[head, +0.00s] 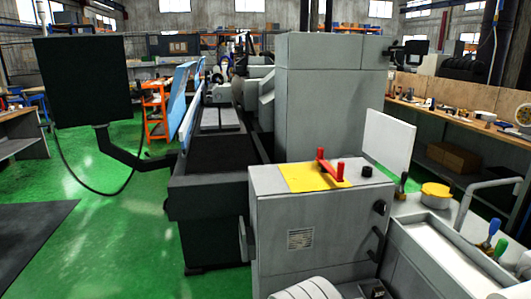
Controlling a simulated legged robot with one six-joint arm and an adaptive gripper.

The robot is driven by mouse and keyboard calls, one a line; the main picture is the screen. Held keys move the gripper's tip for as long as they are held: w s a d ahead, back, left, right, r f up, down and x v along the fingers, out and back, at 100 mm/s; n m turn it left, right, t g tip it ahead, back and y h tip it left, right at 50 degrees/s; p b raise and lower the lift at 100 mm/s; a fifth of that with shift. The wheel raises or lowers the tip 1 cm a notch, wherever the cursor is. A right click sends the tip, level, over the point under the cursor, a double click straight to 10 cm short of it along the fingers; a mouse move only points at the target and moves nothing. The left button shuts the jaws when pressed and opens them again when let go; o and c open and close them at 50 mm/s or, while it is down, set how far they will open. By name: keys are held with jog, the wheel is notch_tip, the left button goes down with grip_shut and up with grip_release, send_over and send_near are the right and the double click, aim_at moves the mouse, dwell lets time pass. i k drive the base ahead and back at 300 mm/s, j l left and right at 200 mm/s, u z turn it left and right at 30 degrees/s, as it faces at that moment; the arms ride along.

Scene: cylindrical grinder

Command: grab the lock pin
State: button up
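A red piece (330,167) with a bar and upright ends sits on a yellow sheet (300,178) on top of a grey cabinet (310,225). It may be the lock pin, but I cannot tell for sure. No other thing is clearly a lock pin. My gripper is not in view. A white rounded part at the bottom edge looks like part of my own arm.
A small black knob (367,171) stands beside the sheet. A tray cart (430,255) with brushes is at right. The grinder (330,95) stands behind, with a black monitor (82,82) at left. Green floor (110,225) is open at left.

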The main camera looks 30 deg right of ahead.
aim_at(320, 150)
jog(key=i+j+z, duration=0.2)
jog(key=i, duration=0.2)
jog(key=i+j+z, duration=0.2)
jog(key=i, duration=0.2)
jog(key=i+j+z, duration=0.2)
jog(key=i, duration=0.15)
